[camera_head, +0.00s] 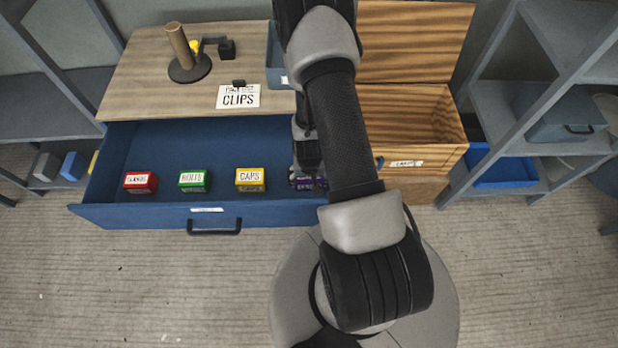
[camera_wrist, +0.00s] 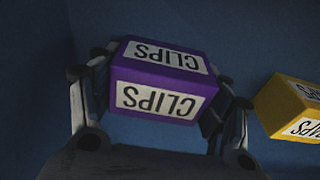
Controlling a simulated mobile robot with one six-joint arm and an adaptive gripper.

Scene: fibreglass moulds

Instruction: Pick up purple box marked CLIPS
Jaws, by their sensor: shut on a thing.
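The purple box marked CLIPS (camera_wrist: 160,82) is between the two fingers of my gripper (camera_wrist: 157,95) in the wrist view, with a finger against each side. Its label reads upside down there. In the head view, only a small purple part of the box (camera_head: 305,184) shows at the right end of the open blue drawer (camera_head: 215,150); my arm hides the rest. My gripper is shut on the box, inside the drawer. I cannot tell whether the box still touches the drawer floor.
A yellow box marked CAPS (camera_head: 250,180) sits beside the purple box; green (camera_head: 194,180) and red (camera_head: 140,182) boxes stand farther left in the drawer. A card reading CLIPS (camera_head: 238,96) is on the tabletop above. An open wooden chest (camera_head: 415,115) stands at the right.

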